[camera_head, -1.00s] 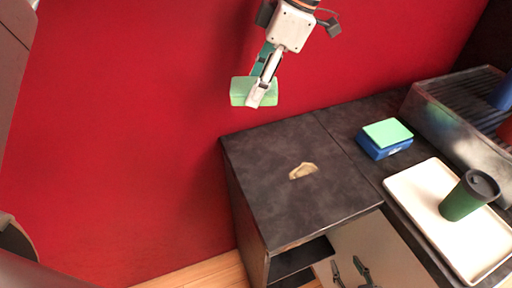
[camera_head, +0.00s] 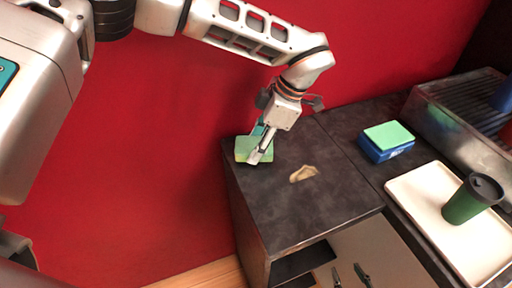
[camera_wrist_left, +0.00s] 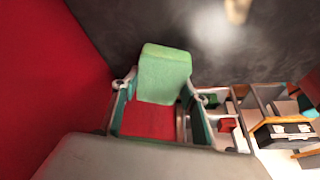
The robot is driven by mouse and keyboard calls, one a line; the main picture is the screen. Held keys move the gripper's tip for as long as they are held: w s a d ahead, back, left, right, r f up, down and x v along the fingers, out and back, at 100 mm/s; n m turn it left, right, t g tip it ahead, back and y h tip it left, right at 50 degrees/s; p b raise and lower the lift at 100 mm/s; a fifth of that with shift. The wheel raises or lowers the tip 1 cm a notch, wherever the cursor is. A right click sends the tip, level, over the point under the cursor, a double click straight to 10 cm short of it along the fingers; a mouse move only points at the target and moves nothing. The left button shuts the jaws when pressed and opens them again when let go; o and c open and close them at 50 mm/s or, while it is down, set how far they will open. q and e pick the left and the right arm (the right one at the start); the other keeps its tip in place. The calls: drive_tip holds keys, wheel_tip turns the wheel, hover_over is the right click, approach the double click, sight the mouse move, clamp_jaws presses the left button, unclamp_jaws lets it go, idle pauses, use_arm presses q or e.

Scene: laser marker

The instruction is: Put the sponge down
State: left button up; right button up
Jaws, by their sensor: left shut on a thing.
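A light green sponge (camera_head: 242,150) is held in my left gripper (camera_head: 259,152), near the back left corner of the dark countertop (camera_head: 300,215). The left gripper is shut on it. In the left wrist view the sponge (camera_wrist_left: 163,72) sits between the two fingers, with the dark countertop (camera_wrist_left: 230,55) beyond it. I cannot tell whether the sponge touches the countertop. My right gripper is not in view.
To the right are a blue box with a green top (camera_head: 388,142), a cream tray (camera_head: 420,185) with a green cup (camera_head: 470,200), and a metal rack (camera_head: 440,115). The front countertop is clear.

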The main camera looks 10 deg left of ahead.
use_arm(q)
drive_tip(key=shift+f, duration=0.8)
drive_tip(key=o, duration=1)
drive_tip(key=v, duration=1.2)
drive_tip(key=shift+r, duration=0.1)
